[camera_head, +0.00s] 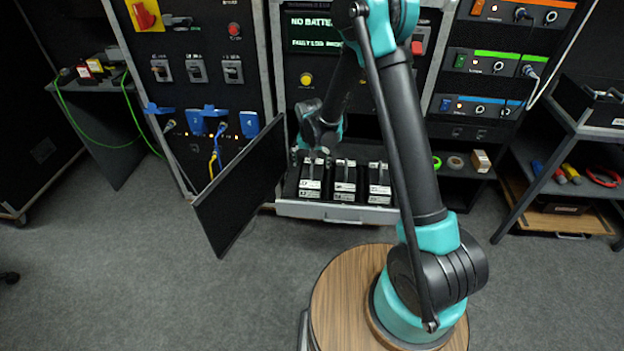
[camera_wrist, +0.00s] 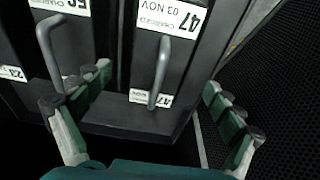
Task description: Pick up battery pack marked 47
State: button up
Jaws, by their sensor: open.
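The battery pack marked 47 (camera_wrist: 128,110) is a dark block with a grey bar handle (camera_wrist: 160,72) and white labels, read upside down in the wrist view. My gripper (camera_wrist: 152,100) is open, its green-padded fingers on either side of this pack's handle. The handle stands free between them; I cannot tell whether either finger touches the pack. In the head view my gripper (camera_head: 312,153) is over the leftmost pack (camera_head: 311,182) of three in the open drawer. The number there is too small to read.
Other packs, such as the middle one (camera_head: 345,182), stand close beside it. The drawer (camera_head: 335,212) juts from the rack. A dark open panel (camera_head: 240,190) stands left of it. A dark perforated surface (camera_wrist: 270,110) is on the right in the wrist view.

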jog(key=shift+w+d+f, duration=0.1)
jog(key=shift+w+f, duration=0.1)
jog(key=shift+f, duration=0.9)
jog(key=shift+w+f, duration=0.15)
jog(key=shift+f, duration=0.9)
jog(key=shift+c, duration=0.5)
jog(key=c, duration=1.9)
jog(key=shift+r, duration=0.1)
